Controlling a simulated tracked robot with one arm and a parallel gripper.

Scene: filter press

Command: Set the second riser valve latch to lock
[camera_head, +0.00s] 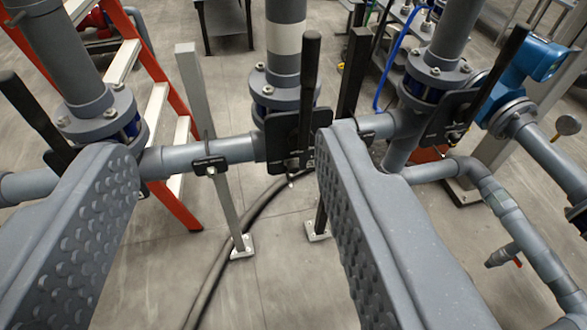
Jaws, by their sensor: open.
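Three grey risers with black-handled valves stand along a horizontal grey pipe. The second riser valve (283,106) is in the middle, with its black lever (309,80) pointing up. Its latch seems to be part of the black plate (281,136) at the lever's foot; its setting cannot be told. My gripper (228,155) is open, its two grey dimpled fingers wide apart at left and right. The middle valve lies beyond the fingertips, in the right part of the gap, near the right finger's tip. Nothing is between the fingers.
The left riser valve (104,115) has a lever leaning left, partly behind the left finger. The right riser valve (437,83) has a lever leaning right. A red-orange ladder (160,110) stands behind at left. Support posts (215,150) and a floor hose (225,245) lie below. Pipes crowd the right.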

